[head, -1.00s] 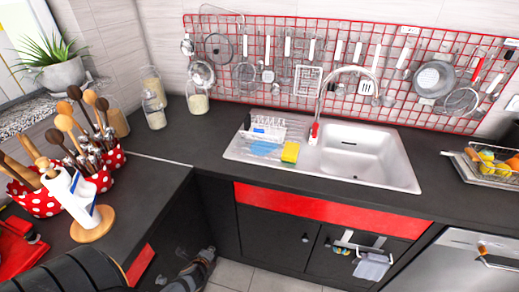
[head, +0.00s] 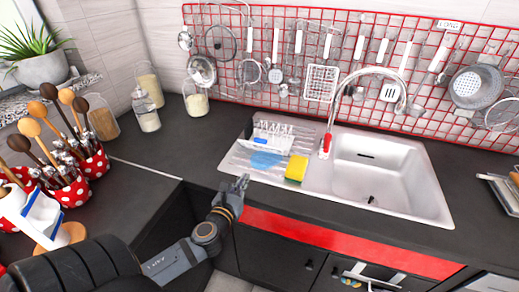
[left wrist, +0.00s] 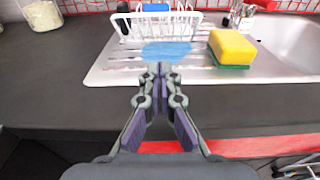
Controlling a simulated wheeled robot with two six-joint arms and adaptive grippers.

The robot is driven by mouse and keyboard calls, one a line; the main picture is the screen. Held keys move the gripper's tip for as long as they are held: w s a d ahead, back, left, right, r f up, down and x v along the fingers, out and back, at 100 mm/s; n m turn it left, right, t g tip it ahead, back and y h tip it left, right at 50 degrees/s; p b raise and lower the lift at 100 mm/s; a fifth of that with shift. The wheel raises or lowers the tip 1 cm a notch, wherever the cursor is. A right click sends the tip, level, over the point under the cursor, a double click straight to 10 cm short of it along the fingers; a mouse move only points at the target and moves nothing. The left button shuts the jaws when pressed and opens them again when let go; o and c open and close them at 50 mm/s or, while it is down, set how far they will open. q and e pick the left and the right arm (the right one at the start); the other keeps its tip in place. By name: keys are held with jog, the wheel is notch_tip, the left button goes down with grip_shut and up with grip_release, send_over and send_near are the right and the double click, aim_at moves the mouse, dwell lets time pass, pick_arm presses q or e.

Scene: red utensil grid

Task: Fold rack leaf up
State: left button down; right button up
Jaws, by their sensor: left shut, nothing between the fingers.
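The white wire dish rack (head: 268,142) stands on the drainboard at the left of the sink. In the left wrist view the rack (left wrist: 170,27) is straight ahead, beyond my fingertips. A blue cloth or sheet (head: 264,160) lies flat in front of it, also seen in the left wrist view (left wrist: 166,52). I cannot make out clearly which part of the rack is the leaf. My left gripper (head: 243,181) is shut and empty, above the counter's front edge and short of the rack. In the left wrist view its fingertips (left wrist: 159,70) meet. My right gripper is out of view.
A yellow and green sponge (head: 297,168) sits right of the rack, beside the sink basin (head: 385,175). The faucet (head: 327,140) rises behind. Glass jars (head: 146,110) stand at the back left, red polka-dot utensil pots (head: 70,192) at the left. Bare dark counter (head: 195,150) lies left of the drainboard.

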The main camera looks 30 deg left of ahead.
pick_arm(q)
jog(key=shift+x, duration=0.95)
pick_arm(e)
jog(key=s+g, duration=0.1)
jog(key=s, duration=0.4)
pick_arm(q)
jog(key=shift+p+x, duration=0.45)
jog(key=shift+x, duration=0.75)
jog(key=p, duration=0.1)
send_near(261, 147)
jog(key=shift+w+a+f, duration=0.1)
jog(key=shift+w+f, duration=1)
jog(key=shift+w, duration=0.05)
jog(key=shift+w+a+r+p, duration=0.2)
jog(key=shift+w+r+p, duration=0.6)
jog(key=shift+w+r, duration=0.15)
jog(key=shift+w+a+r, duration=0.1)
jog(key=shift+w, duration=0.4)
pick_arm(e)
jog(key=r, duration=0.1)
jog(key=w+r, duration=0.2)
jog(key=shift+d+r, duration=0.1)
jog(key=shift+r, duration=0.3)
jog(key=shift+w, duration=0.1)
